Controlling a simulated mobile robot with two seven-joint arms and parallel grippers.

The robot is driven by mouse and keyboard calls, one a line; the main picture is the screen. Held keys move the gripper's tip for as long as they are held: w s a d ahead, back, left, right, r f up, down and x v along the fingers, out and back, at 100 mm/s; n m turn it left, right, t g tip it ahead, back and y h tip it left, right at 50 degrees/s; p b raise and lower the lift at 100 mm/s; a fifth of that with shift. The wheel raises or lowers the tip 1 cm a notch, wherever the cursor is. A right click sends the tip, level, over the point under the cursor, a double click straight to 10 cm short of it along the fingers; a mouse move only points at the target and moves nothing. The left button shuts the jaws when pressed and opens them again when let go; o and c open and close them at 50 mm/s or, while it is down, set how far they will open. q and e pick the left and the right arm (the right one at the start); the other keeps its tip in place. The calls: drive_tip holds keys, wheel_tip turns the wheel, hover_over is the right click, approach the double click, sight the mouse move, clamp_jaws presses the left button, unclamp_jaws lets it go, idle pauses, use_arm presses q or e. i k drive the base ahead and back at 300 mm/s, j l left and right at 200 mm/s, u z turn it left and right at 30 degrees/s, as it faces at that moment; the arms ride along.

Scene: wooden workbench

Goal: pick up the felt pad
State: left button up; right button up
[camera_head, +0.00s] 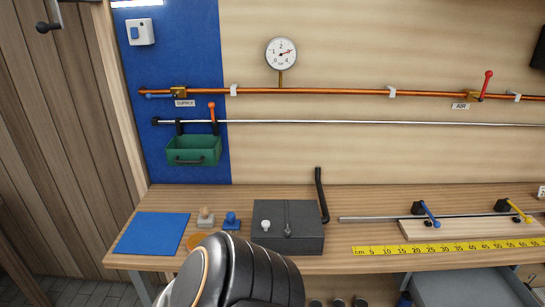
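A flat blue square (151,233), which looks like the felt pad, lies on the left end of the wooden workbench (125,262). Nothing lies on it and its whole outline shows. A dark rounded link of one of my arms rises from the bottom edge, right of the blue square and apart from it in the picture. Neither of my grippers shows in this view.
Right of the square stand a grey-tan knobbed piece (206,217), a blue knobbed piece (231,221) and an orange flat piece (197,241), partly hidden by my arm. A dark grey box (303,239), a board (455,229) and a yellow ruler (450,247) lie further right. A green bin (194,147) hangs behind.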

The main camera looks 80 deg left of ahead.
sight(206, 219)
drive_tip(key=u, duration=3.1)
